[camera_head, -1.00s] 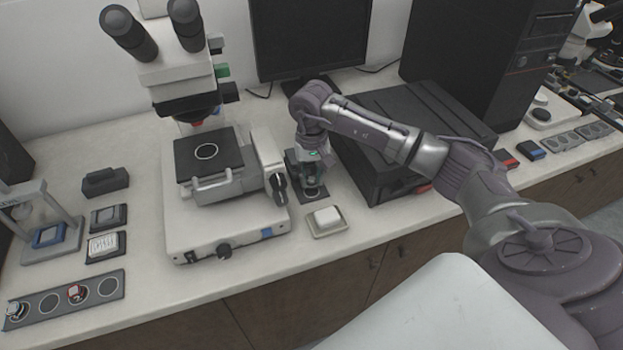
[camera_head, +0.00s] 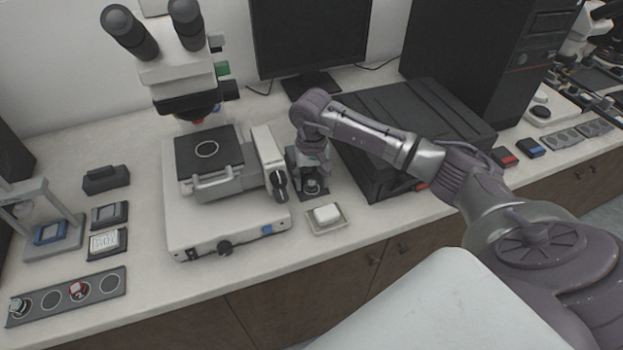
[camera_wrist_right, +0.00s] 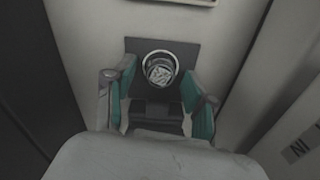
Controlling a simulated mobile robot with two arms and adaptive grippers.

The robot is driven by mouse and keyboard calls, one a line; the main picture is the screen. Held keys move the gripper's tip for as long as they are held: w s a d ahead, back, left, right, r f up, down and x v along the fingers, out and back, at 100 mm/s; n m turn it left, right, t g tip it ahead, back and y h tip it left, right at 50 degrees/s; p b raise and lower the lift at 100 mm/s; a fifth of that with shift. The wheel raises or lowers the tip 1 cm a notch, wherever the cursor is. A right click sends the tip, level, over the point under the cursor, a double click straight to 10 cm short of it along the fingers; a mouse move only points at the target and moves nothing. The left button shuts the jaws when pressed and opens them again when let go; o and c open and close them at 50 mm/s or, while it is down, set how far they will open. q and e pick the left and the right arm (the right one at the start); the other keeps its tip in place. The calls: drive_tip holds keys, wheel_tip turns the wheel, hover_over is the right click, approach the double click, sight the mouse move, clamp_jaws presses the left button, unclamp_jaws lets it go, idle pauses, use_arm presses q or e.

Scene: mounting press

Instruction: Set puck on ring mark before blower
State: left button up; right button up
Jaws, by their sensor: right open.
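My right gripper (camera_head: 313,172) points down over a small dark plate (camera_head: 318,195) between the microscope and the black box. In the right wrist view its teal-padded fingers (camera_wrist_right: 158,95) are spread apart. A round puck with a silvery, textured top (camera_wrist_right: 160,69) sits on the dark plate (camera_wrist_right: 190,50), inside or very near a pale ring. The fingers stand to either side, with a visible gap to the puck. In the head view the puck is partly hidden by my gripper. I cannot make out the blower for certain. My left gripper is out of view.
The microscope (camera_head: 185,235) stands close left of my gripper, the black box (camera_head: 425,115) close right. A dish with a white block (camera_head: 327,215) lies in front. A strip with ring marks (camera_head: 108,284) at front left holds two small pucks. The counter's front edge is clear.

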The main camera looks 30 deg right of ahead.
sight(311, 183)
wheel_tip(311, 183, up, 12)
drive_tip(key=b, duration=0.2)
drive_tip(key=shift+b, duration=0.35)
idle(0.3)
